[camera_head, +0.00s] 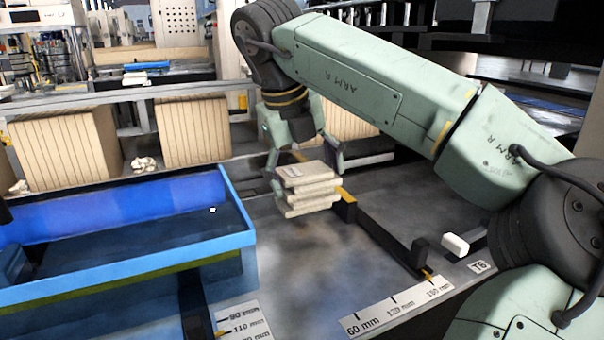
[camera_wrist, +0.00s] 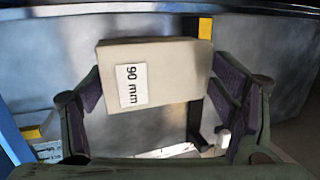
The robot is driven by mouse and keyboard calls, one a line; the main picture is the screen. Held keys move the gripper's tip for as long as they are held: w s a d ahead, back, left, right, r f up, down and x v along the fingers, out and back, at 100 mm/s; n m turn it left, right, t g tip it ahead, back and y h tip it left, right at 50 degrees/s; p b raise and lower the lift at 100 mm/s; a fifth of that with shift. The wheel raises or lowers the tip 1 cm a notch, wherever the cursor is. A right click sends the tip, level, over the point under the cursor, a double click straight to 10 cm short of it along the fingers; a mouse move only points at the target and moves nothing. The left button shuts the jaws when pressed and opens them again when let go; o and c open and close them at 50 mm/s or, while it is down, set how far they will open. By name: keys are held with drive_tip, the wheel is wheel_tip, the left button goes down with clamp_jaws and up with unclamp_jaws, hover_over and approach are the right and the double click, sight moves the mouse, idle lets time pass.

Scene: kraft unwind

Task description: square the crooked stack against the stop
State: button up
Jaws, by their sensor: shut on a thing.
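A crooked stack of several cream blocks (camera_head: 310,195) stands on the grey table, its layers slightly offset and turned. From above, the wrist view shows its top block (camera_wrist: 175,75) with a "90 mm" label. My gripper (camera_head: 305,175) reaches down over the stack, one finger on each side. In the wrist view my gripper (camera_wrist: 165,90) has its dark pads at the block's left and right sides. It is shut on the stack; how many layers it grips is unclear. A black stop bar (camera_head: 385,237) with a yellow-marked end runs just right of the stack.
A blue bin (camera_head: 130,265) stands to the left. A black post (camera_head: 419,252) and a white block (camera_head: 455,244) are at the right. Millimetre scale strips (camera_head: 392,307) lie along the front. The table between bin and bar is clear in front of the stack.

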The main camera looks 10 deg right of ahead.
sight(315, 192)
drive_tip(key=shift+f+b, duration=1.45)
drive_tip(key=shift+f, duration=0.55)
drive_tip(key=shift+w+d+p, duration=0.2)
drive_tip(key=shift+d+p, duration=0.15)
drive_tip(key=shift+d, duration=0.75)
idle(0.8)
drive_tip(key=shift+a+f, duration=0.1)
drive_tip(key=shift+a, duration=0.1)
idle(0.5)
drive_tip(key=o, duration=1.2)
drive_tip(key=shift+c, duration=0.2)
drive_tip(key=shift+a, duration=0.1)
